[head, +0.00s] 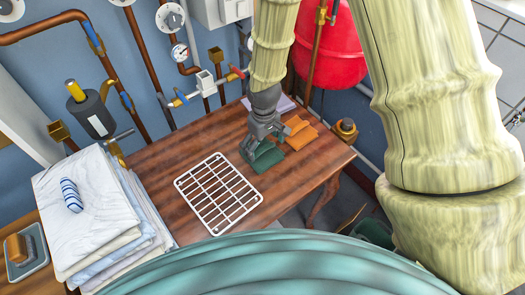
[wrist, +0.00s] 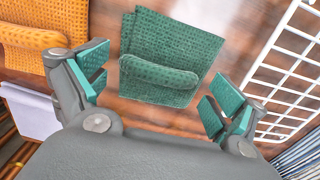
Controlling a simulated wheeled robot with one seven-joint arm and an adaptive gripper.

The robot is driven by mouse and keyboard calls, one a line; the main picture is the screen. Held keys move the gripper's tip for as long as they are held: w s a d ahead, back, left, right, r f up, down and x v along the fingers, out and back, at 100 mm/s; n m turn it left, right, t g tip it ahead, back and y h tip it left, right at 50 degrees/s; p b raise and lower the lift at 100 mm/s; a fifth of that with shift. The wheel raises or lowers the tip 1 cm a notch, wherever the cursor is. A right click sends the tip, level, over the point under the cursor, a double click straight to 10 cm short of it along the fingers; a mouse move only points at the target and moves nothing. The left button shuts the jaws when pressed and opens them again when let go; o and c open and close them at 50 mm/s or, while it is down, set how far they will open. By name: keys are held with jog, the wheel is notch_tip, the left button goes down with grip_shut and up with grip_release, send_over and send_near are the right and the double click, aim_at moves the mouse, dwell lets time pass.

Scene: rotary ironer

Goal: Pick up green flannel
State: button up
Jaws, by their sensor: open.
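The green flannel (wrist: 182,45) is a folded, textured cloth with a rolled or raised fold along its near side. It lies on the wooden table, and in the head view (head: 264,157) it shows partly behind my gripper. My gripper (head: 260,142) points down at it from above. In the wrist view my gripper (wrist: 153,95) is open, with one teal-padded finger on each side of the flannel's near end. Nothing is between the pads that I can see held. Whether the fingers touch the cloth I cannot tell.
An orange flannel (head: 298,131) lies close beside the green one. A white wire rack (head: 218,193) lies on the table (head: 165,160) on the other side. A stack of folded linen (head: 85,210) with a striped roll (head: 71,195) stands at left. Pipes and a red tank (head: 330,50) are behind.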

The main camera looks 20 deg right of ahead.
jog(key=shift+f, duration=0.2)
jog(key=c, duration=0.9)
jog(key=shift+r, duration=0.1)
